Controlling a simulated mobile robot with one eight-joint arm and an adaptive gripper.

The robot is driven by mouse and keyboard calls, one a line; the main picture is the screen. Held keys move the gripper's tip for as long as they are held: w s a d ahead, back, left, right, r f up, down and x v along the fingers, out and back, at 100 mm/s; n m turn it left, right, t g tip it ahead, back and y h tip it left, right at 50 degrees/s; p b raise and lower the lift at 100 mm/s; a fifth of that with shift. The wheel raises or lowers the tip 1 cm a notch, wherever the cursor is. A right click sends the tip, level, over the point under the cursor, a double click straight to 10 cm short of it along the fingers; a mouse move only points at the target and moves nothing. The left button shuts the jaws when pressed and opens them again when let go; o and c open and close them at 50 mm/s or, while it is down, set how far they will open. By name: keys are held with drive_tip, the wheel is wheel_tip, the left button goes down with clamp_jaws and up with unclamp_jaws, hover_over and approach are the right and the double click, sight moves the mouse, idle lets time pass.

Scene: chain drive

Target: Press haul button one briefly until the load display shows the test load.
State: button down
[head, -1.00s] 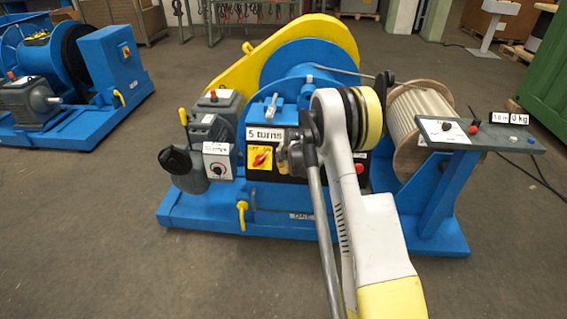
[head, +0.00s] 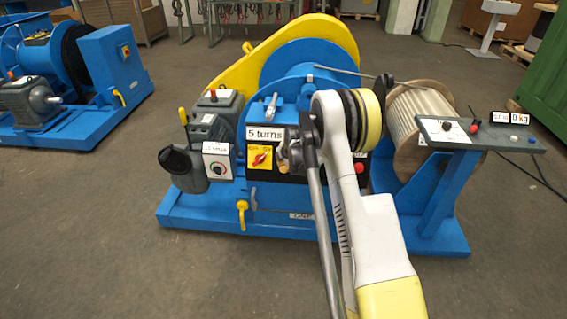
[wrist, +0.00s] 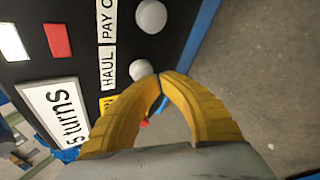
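In the wrist view the black control panel (wrist: 80,20) carries two pale round buttons. The haul button (wrist: 141,69) sits beside the HAUL label, and the pay-out button (wrist: 151,16) is above it. My gripper (wrist: 162,76) has yellow fingers whose tips meet, with nothing seen between them. The tips are just right of the haul button in the picture; I cannot tell whether they touch it. In the head view my arm hides the gripper tips and the buttons. The load display (head: 519,119) reads 0 kg.
A "5 turns" sign (head: 265,134) stands above a red rotary switch (head: 260,157) on yellow. A red button (head: 360,168) sits at the panel's right. A rope drum (head: 420,115) stands behind the small side console (head: 470,134). The floor in front is clear.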

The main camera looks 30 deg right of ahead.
drive_tip(key=shift+w+d+f, duration=0.2)
drive_tip(key=shift+w+d, duration=0.05)
drive_tip(key=shift+w, duration=0.1)
idle(0.8)
drive_tip(key=shift+s+a, duration=0.1)
idle(0.5)
drive_tip(key=shift+s+a+r, duration=0.4)
drive_tip(key=shift+s, duration=0.2)
drive_tip(key=s, duration=0.1)
drive_tip(key=s+a+r, duration=0.1)
drive_tip(key=s+a+r+p, duration=0.1)
drive_tip(key=shift+s+a+r, duration=0.1)
drive_tip(key=shift+s+a, duration=0.15)
drive_tip(key=shift+s, duration=0.1)
idle(0.5)
